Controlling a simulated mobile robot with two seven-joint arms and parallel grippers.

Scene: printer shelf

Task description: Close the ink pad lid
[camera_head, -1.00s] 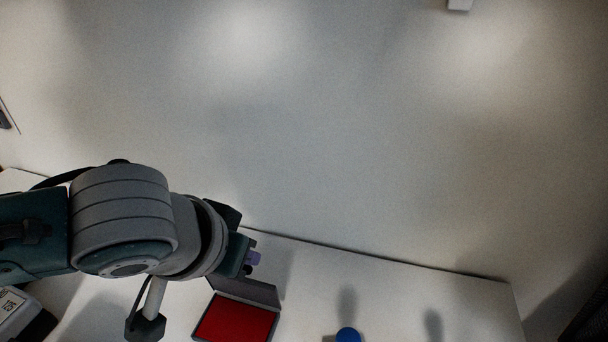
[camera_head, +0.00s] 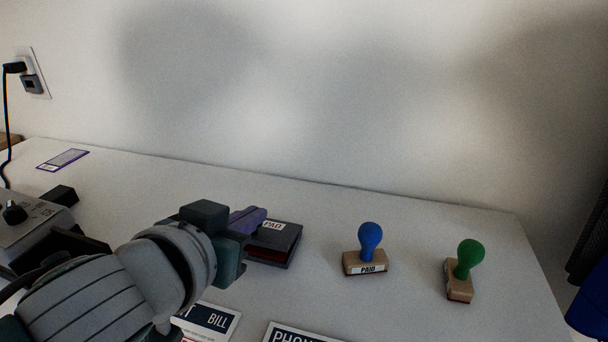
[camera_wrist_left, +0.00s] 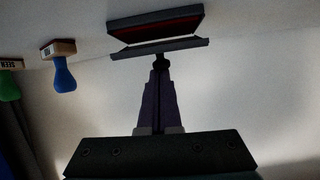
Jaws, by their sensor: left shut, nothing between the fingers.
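The ink pad (camera_head: 285,262) is a dark flat case on the table, just right of my left gripper. Its dark lid (camera_head: 285,235) with a white label is folded over most of the way. A thin red strip of pad shows between lid and base. In the left wrist view the ink pad (camera_wrist_left: 150,22) is at the top, with the lid (camera_wrist_left: 165,47) tilted and a gap showing red. My left gripper (camera_head: 260,214) has its purple fingers shut and empty at the lid; the fingertips (camera_wrist_left: 161,62) are close to the lid's edge, contact unclear. My right gripper is out of view.
A blue-handled stamp (camera_head: 369,240) and a green-handled stamp (camera_head: 467,262) stand to the right. Paper bills (camera_head: 214,322) lie in front. A grey device (camera_head: 35,225) is at the left. The table between pad and stamps is clear; a wall stands behind.

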